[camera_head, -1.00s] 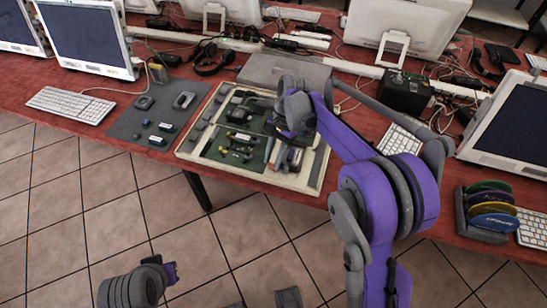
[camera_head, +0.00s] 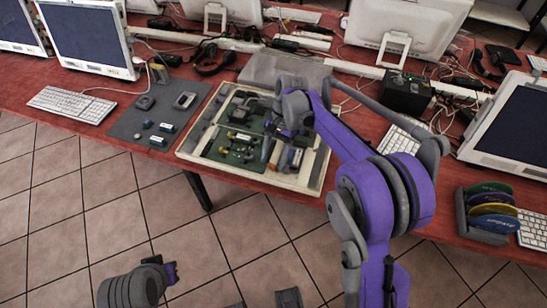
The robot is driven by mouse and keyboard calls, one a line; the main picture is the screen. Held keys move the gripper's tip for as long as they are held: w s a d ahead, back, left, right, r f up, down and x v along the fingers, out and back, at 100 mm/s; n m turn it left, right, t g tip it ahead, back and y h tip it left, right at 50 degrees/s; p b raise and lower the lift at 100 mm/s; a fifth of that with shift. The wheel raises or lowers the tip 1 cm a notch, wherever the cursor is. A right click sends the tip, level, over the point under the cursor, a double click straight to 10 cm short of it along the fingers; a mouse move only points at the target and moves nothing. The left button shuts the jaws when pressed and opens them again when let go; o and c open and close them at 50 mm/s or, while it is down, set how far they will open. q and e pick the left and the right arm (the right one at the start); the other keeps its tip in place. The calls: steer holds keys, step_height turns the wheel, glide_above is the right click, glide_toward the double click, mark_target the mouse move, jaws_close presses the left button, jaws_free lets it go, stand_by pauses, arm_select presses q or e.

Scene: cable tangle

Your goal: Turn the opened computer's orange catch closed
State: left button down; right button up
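The opened computer is a cream, shallow open case (camera_head: 207,135) with a green board (camera_head: 232,158) inside, lying on the red table in the middle of the head view. My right gripper (camera_head: 276,134) is over the case's interior, right of the middle, pointing down and left. Its fingertips are dark and small against the parts, so I cannot tell whether they are open or shut. No orange catch can be made out; it may be hidden by my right wrist or too small. My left gripper (camera_head: 172,273) is low over the floor at the bottom left, away from the table; its finger state is unclear.
A grey mat (camera_head: 125,127) with small parts lies left of the case. A grey closed box (camera_head: 262,68) stands behind it and a black box (camera_head: 405,92) behind right. A rack of coloured discs (camera_head: 490,210) stands at the right. Cables lie along the back.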

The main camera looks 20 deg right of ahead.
steer(key=shift+r, duration=0.1)
steer(key=p+v, duration=0.1)
steer(key=v, duration=0.9)
steer(key=shift+d+r, duration=0.2)
steer(key=shift+r, duration=0.05)
steer(key=shift+w, duration=0.1)
